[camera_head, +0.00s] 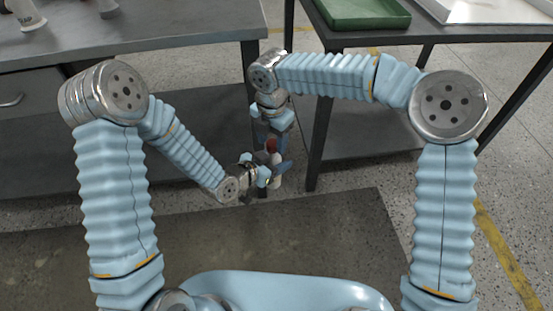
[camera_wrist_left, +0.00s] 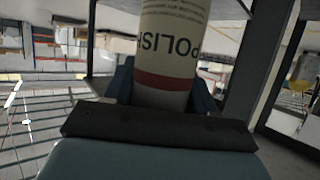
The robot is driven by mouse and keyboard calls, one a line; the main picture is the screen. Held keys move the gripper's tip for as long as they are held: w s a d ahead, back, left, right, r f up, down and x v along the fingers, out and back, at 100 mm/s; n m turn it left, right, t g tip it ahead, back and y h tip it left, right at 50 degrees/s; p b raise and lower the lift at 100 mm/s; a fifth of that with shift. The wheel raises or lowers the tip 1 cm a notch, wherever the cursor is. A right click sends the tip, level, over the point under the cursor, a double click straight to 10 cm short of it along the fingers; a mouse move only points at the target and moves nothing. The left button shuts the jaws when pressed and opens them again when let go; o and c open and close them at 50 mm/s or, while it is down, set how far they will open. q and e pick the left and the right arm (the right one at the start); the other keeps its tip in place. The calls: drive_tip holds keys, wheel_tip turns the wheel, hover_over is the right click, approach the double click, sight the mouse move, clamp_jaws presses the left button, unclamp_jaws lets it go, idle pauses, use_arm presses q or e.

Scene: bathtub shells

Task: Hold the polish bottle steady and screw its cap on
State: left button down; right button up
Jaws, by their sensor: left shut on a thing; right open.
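The polish bottle (camera_wrist_left: 172,45) is a pale cylinder with dark "POLISH" lettering and a dark red band. It stands between the blue fingers of my left gripper (camera_head: 274,173), which is shut on it. In the head view the bottle is small and partly covered by the fingers. The right gripper points down from above and is open. I cannot tell whether the cap touches the bottle's neck. The cap is not visible in the left wrist view.
A grey workbench (camera_head: 190,40) stands at the back left with objects on it. A second dark table (camera_head: 450,32) at the back right carries a green tray (camera_head: 362,12) and a pale panel. The grippers are in front of the gap between the tables, with a dark mat (camera_head: 330,225) below.

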drive_tip(key=shift+f, duration=0.1)
clamp_jaws()
drive_tip(key=m, duration=1)
drive_tip(key=shift+o, duration=0.4)
unclamp_jaws()
drive_tip(key=shift+r, duration=2.3)
